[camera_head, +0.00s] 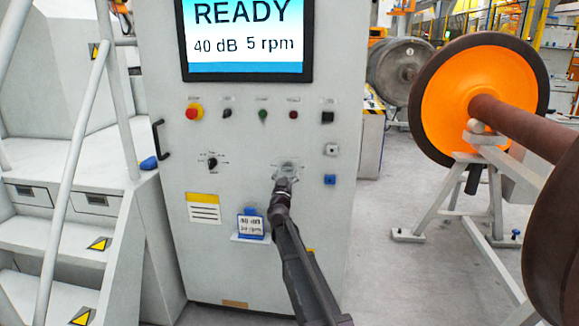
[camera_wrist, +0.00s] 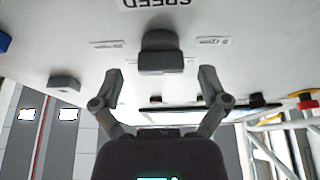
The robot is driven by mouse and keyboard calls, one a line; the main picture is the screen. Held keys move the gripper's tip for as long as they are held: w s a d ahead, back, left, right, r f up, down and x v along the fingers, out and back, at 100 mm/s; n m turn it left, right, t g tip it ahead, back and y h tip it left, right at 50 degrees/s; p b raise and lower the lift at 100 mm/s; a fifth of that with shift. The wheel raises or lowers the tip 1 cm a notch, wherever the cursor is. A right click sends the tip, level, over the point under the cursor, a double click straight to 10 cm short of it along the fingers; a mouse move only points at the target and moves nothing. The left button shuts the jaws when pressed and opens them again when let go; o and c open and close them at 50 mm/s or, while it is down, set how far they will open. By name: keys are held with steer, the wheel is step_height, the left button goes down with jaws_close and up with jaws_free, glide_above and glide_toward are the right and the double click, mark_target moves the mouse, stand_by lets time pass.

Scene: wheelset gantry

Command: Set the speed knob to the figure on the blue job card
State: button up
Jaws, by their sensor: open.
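The speed knob (camera_wrist: 161,52) is a grey block-shaped knob on the panel, under an upside-down SPEED label (camera_wrist: 157,3) in the wrist view. My gripper (camera_wrist: 160,78) is open, its two fingers spread left and right, short of the knob and apart from it. In the head view my gripper (camera_head: 285,180) is at the panel and covers most of the knob. The blue job card (camera_head: 250,224) stands on a small ledge below; it reads 40 dB and an rpm figure whose first digit is unclear. The screen (camera_head: 247,40) shows READY, 40 dB, 5 rpm.
A black dial knob (camera_head: 212,163) is left of my gripper. A red emergency button (camera_head: 193,112) and several small switches run above. A blue button (camera_head: 330,180) is to the right. Stairs with a rail (camera_head: 75,170) stand left, an orange wheelset (camera_head: 450,110) right.

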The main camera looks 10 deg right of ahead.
steer(key=shift+x, duration=1)
steer(key=c, duration=1.2)
steer(key=shift+o, duration=0.4)
steer(key=shift+d, duration=0.25)
steer(key=shift+a+m, duration=0.2)
steer(key=shift+m, duration=0.1)
steer(key=shift+c, duration=0.2)
